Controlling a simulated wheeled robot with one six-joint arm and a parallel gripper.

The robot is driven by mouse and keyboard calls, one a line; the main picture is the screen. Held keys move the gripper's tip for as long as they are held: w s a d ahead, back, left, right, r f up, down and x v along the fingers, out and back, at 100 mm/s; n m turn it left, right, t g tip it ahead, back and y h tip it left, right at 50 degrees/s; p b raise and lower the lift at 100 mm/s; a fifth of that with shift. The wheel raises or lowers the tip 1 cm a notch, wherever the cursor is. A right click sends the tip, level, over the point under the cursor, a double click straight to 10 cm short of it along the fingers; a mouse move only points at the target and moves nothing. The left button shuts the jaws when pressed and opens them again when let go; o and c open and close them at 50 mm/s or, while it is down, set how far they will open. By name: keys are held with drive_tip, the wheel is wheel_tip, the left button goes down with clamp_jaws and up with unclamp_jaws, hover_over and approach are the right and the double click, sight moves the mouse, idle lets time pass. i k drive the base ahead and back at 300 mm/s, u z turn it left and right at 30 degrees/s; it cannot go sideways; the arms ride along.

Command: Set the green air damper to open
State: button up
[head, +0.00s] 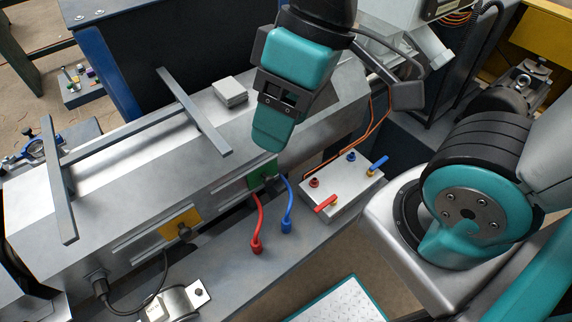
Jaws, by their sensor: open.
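The green air damper (259,174) is a small green plate on the front side of the long grey metal housing. A dark knob or handle (275,184) sticks out at its lower right. My gripper (268,142) points down just above the damper, with nothing seen in it. Its teal finger hides part of the housing above the green plate. Its jaws are open, but the gap between the fingers is hard to see from this side. I cannot tell whether a finger touches the damper or its handle. The damper's setting is not clear.
A yellow damper (182,222) sits further left on the housing (60,205). Red (257,222) and blue (288,208) hoses rise just below the green damper. A grey box (342,190) with red and blue levers stands to the right. A grey block (230,91) lies on top.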

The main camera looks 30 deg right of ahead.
sight(266, 174)
drive_tip(key=u, duration=0.7)
drive_tip(key=k, duration=0.85)
drive_tip(key=z, duration=1.05)
